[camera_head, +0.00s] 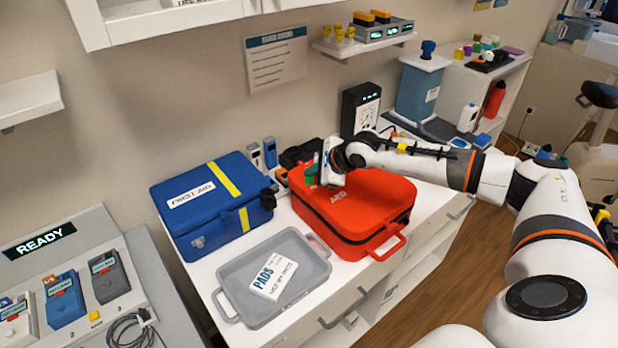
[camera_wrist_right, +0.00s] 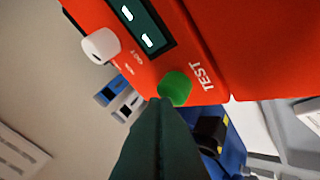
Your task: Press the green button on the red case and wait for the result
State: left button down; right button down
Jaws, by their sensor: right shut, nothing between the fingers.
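The red case (camera_head: 352,207), marked AED, lies on the white counter. In the right wrist view its red panel (camera_wrist_right: 140,75) shows the green button (camera_wrist_right: 174,88) beside the word TEST, a white knob (camera_wrist_right: 101,45) and a dark display (camera_wrist_right: 143,27) with two white marks. My right gripper (camera_head: 312,178) is at the case's back left part. Its shut dark fingers (camera_wrist_right: 160,106) are empty, and their tips appear right at the green button's edge. I cannot tell whether they touch it. My left gripper is not in view.
A blue first aid case (camera_head: 210,228) stands left of the red case. A grey tray (camera_head: 240,272) with a pads packet (camera_head: 274,278) lies in front. A black device (camera_head: 360,108) and a blue container (camera_head: 419,90) stand behind. A panel at left reads READY (camera_head: 40,241).

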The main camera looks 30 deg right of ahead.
aim_at(312, 185)
jog(key=shift+f+b, duration=0.35)
dwell(0.6)
jog(key=shift+r+p, duration=0.3)
jog(key=shift+r, duration=0.65)
notch_tip(312, 185, up, 5)
jog(key=shift+p, duration=1.05)
jog(key=shift+a, duration=0.1)
